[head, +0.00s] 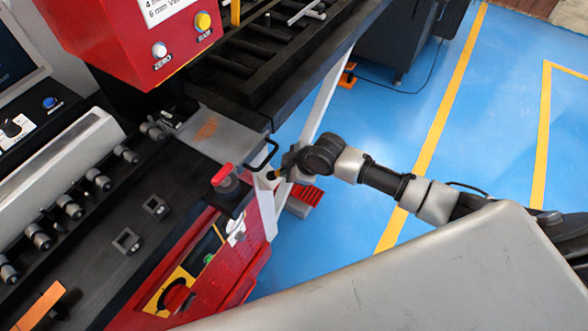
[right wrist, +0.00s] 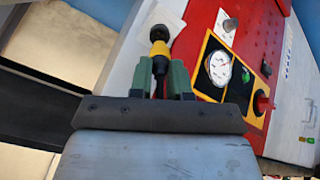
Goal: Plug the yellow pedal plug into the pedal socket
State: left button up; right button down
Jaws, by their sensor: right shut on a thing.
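My right gripper (head: 284,173) is at the front corner of the red machine, beside its side panel. In the right wrist view its green fingers (right wrist: 165,80) are shut on the yellow pedal plug (right wrist: 160,50). The plug points away from the gripper, with a dark rounded end (right wrist: 158,33) in front of a pale plate (right wrist: 165,15). I cannot tell whether that dark end is part of the plug or a fitting beyond it. A dark round fitting (right wrist: 230,24) sits on a white patch of the red panel; I cannot tell whether it is the pedal socket. My left gripper is out of view.
A red pedal (head: 306,195) is below. Blue floor is open to the right.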

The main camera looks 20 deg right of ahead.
jog(key=shift+w+a+f+b, duration=0.25)
jog(key=shift+w+f+b, duration=0.1)
jog(key=shift+f, duration=0.2)
jog(key=shift+p, duration=0.75)
dwell(1.4)
jog(key=shift+b+x, duration=1.05)
jog(key=shift+x, duration=0.15)
jog(key=c, duration=1)
grip_release()
jog(key=shift+r, duration=0.1)
jog(key=v, duration=1)
jog(key=shift+s+r, duration=0.2)
jog(key=shift+d, duration=0.15)
